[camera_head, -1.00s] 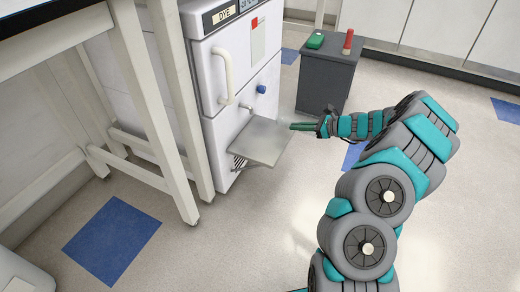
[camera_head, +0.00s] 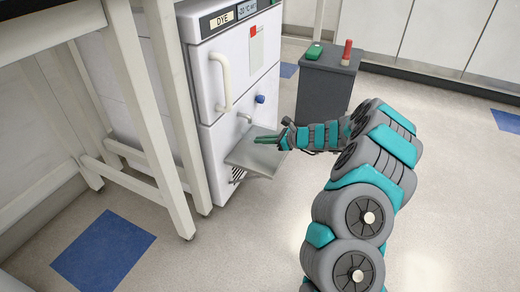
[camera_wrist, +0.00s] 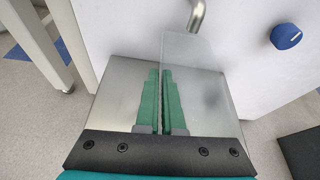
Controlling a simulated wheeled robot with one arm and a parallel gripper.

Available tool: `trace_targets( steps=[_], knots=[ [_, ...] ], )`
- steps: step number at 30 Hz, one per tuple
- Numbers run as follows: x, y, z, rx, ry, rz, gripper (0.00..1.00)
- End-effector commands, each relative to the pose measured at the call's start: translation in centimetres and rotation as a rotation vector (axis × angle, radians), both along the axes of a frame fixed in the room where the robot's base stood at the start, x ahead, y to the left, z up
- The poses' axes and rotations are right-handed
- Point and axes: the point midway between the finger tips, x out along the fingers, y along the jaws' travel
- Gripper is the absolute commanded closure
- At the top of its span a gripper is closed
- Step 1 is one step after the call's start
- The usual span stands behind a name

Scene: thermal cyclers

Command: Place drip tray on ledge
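The ledge (camera_head: 258,162) is a flat grey metal shelf on the front of a white DYE appliance. It also shows in the wrist view (camera_wrist: 112,100). A thin translucent panel, which I take for the drip tray (camera_wrist: 205,65), stands out from between my green fingers. Its left edge runs into the narrow gap between them, and it overlaps the ledge and the white front in the picture. My gripper (camera_head: 267,139) is over the ledge in the head view, shut on the panel. I cannot tell whether the panel touches the ledge. It is hard to make out in the head view.
A bent metal spout (camera_wrist: 197,14) and a blue knob (camera_wrist: 286,36) are on the appliance front (camera_head: 232,70). A dark grey cabinet (camera_head: 323,92) with a green item and a red item stands to the right. A white table frame (camera_head: 150,110) is at the left.

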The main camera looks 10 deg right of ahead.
Motion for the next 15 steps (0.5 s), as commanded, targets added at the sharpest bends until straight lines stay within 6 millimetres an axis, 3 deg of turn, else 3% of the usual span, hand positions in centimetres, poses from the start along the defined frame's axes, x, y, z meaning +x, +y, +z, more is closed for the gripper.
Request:
trace_targets(
  steps=[5,12,15],
  knots=[
    [0.2,0.8,-0.4,0.000,0.000,-0.001,1.00],
    [0.2,0.7,-3.5,0.000,0.003,-0.001,1.00],
    [0.2,0.7,-3.7,0.001,0.001,-0.002,1.00]
  ],
)
